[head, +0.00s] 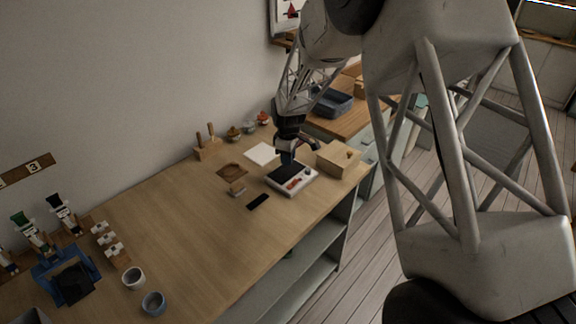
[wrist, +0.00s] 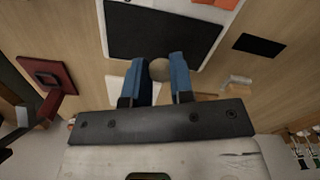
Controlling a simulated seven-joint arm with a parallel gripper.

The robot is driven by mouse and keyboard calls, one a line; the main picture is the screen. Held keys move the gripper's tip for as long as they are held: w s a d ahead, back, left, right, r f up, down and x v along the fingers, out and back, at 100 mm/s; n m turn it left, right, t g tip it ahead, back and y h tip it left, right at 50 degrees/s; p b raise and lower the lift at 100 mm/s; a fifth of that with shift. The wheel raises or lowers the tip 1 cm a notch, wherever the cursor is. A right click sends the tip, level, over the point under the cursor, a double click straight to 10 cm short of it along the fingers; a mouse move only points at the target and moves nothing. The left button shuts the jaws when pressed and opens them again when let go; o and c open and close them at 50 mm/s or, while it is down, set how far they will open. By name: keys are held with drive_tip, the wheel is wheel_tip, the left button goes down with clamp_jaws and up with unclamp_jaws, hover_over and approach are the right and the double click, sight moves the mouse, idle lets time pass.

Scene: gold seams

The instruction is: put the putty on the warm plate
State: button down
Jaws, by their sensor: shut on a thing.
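The warm plate (head: 303,187) is a white slab with a dark top and a red mark on its front part; it lies on the wooden bench. In the wrist view its dark top (wrist: 160,32) fills the upper middle. My gripper (head: 288,159) points down at the plate's back-left part in the head view. In the wrist view my gripper's blue fingers (wrist: 163,76) are shut on a round, beige-grey lump, the putty (wrist: 159,70). The putty appears just off the dark top's edge there. Its height above the plate is unclear, and the head view does not show it clearly.
A wooden box (head: 338,158) stands close right of the plate. A white sheet (head: 262,153), a brown mat (head: 232,171) and a dark pad (head: 258,201) lie around it. Cups (head: 153,303) and a blue stand (head: 68,275) are at the left. The bench's middle is clear.

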sight(288, 171)
drive_tip(key=shift+f, duration=1.75)
drive_tip(key=shift+f, duration=0.15)
drive_tip(key=c, duration=1)
unclamp_jaws()
drive_tip(key=shift+r, duration=6.15)
